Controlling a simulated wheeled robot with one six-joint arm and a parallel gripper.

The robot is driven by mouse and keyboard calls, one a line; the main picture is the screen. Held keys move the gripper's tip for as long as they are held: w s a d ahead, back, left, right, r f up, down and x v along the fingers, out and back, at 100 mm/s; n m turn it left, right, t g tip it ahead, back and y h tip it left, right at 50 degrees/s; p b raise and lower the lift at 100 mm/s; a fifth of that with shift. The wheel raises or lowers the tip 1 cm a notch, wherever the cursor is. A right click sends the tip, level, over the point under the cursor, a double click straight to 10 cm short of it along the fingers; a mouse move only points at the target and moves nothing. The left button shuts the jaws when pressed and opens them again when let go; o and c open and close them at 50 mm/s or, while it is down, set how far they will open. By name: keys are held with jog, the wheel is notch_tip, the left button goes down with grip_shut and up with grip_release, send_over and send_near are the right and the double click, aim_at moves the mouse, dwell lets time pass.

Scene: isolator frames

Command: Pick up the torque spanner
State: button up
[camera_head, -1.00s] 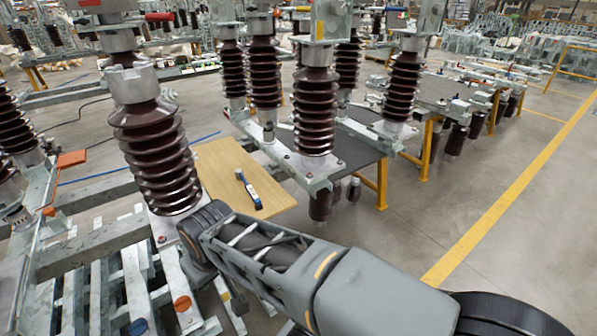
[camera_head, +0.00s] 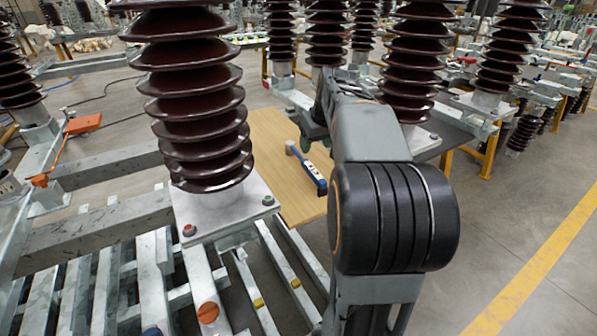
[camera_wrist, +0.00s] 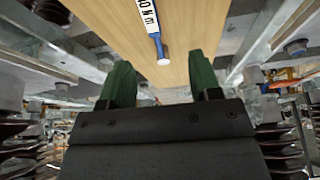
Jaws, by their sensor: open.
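The torque spanner (camera_head: 308,168) lies on a wooden board (camera_head: 270,150), with a blue handle and a white label. In the head view the gripper is mostly hidden behind my arm; a bit of green shows beside the board.
A large brown ribbed insulator (camera_head: 205,110) on a metal base stands left of the board. More insulators (camera_head: 410,60) stand behind and right of it. Galvanised beams (camera_head: 100,225) fill the left and front. Open floor (camera_head: 510,220) lies to the right.

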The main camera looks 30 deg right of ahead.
jog(key=b, duration=0.3)
send_near(309, 165)
jog(key=x, duration=0.4)
jog(key=shift+s+d+f, duration=0.15)
jog(key=shift+s+f, duration=0.15)
jog(key=shift+f, duration=0.05)
jog(key=shift+w+b+x, duration=0.15)
jog(key=shift+b+x, duration=0.35)
jog(key=shift+x, duration=1.2)
jog(key=shift+w+b+x, duration=0.15)
jog(key=shift+b+x, duration=0.3)
jog(key=shift+x, duration=1.2)
jog(key=shift+r, duration=0.15)
jog(key=c, duration=1)
jog(key=shift+r, duration=0.1)
grip_shut()
